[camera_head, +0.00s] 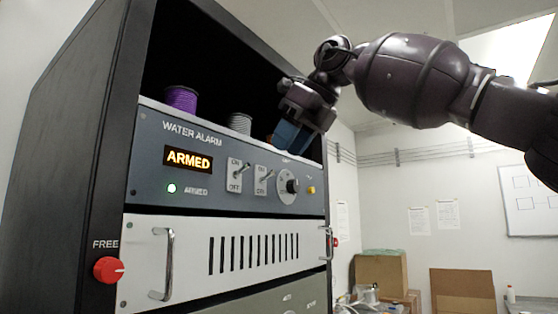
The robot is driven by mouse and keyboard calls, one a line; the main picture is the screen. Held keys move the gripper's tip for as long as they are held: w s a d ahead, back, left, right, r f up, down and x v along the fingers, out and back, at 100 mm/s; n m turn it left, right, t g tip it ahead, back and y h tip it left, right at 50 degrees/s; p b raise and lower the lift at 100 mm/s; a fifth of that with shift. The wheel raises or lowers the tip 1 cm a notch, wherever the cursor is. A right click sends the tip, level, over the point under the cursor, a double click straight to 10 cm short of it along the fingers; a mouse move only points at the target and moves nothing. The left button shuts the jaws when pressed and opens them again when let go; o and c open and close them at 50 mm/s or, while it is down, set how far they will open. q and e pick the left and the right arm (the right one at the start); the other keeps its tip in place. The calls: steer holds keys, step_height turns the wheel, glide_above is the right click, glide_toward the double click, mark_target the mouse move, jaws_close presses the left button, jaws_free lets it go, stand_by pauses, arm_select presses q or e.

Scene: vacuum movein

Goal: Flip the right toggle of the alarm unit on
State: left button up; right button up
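The alarm unit (150,165) is a blue-grey panel labelled WATER ALARM in a black rack. Its amber display (188,158) reads ARMED and a green light (172,188) is lit below. The left toggle (238,175) and the right toggle (263,179) sit side by side on white ON/OFF plates. Both levers appear tilted up, towards ON. My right gripper (292,137) has blue fingertips and hangs in front of the panel's upper edge, above and right of the right toggle, apart from it. Its finger gap is not clear. My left gripper is out of view.
A round dial (288,186) and a yellow button (311,190) are right of the toggles. A purple spool (181,99) and a grey spool (240,123) stand on the shelf above. A red knob (108,270) and a handled drawer (190,262) are below. Boxes (381,272) stand behind.

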steer(key=v, duration=0.5)
steer(key=shift+s+d+r, duration=0.1)
steer(key=shift+d+r, duration=0.05)
steer(key=shift+r, duration=0.1)
stand_by(0.4)
